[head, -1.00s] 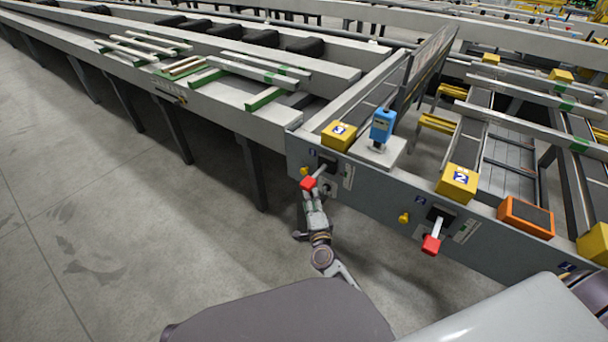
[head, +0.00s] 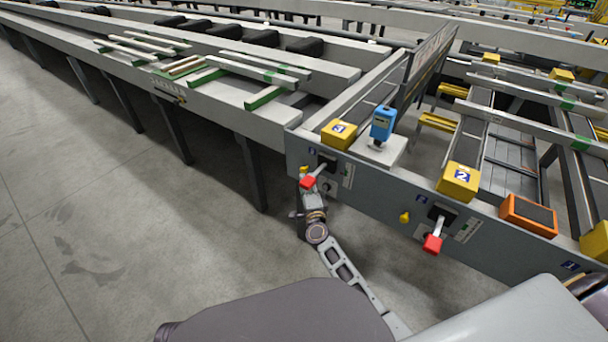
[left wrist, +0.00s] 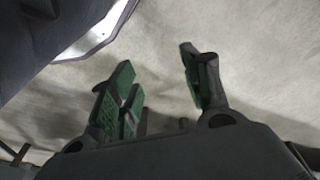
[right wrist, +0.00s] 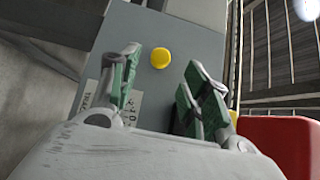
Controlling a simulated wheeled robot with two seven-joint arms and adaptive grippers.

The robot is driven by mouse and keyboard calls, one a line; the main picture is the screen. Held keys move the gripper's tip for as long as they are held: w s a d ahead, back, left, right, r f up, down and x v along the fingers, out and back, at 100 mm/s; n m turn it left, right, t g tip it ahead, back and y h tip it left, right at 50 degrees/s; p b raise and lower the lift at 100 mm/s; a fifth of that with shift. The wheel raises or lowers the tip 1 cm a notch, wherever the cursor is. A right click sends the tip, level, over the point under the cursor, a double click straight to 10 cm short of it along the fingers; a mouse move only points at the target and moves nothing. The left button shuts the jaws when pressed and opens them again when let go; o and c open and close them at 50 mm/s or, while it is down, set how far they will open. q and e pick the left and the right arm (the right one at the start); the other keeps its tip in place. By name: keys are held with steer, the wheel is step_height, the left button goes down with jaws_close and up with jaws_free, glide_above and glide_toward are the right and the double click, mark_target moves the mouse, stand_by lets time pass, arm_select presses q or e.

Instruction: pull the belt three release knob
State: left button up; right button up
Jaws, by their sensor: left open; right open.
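The belt three release knob (head: 304,170) is a small yellow knob on the grey front panel, below the yellow box marked 3 (head: 339,134). In the right wrist view the round yellow knob (right wrist: 160,58) shows between and beyond the fingertips, with nothing gripped. My right gripper (right wrist: 162,70) is open, facing the panel. In the head view it is below the knob, partly hidden by the red-handled lever (head: 309,182). My left gripper (left wrist: 157,62) is open and empty above the bare floor, out of the head view.
The lever's red handle (right wrist: 280,145) is close beside my right gripper at lower right. Another yellow knob (head: 404,217) and red-handled lever (head: 433,243) are on the panel to the right, below the box marked 2 (head: 459,181). The floor (head: 110,210) at left is clear.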

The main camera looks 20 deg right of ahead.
mark_target(304, 172)
steer(key=shift+w+d+b, duration=0.2)
steer(key=shift+w+b, duration=0.1)
steer(key=shift+w, duration=1.2)
steer(key=shift+w+d+b, duration=0.15)
steer(key=shift+w+b, duration=0.15)
steer(key=shift+w, duration=0.9)
arm_select(q)
steer(key=shift+w+d+r, duration=0.1)
steer(key=shift+d+r, duration=0.05)
steer(key=shift+r, duration=0.4)
steer(key=shift+w+d+r, duration=0.1)
steer(key=shift+d+r, duration=0.05)
steer(key=shift+r, duration=0.4)
arm_select(e)
steer(key=shift+w, duration=0.45)
steer(key=shift+c, duration=0.4)
arm_select(q)
steer(key=shift+f, duration=0.1)
arm_select(e)
jaws_close()
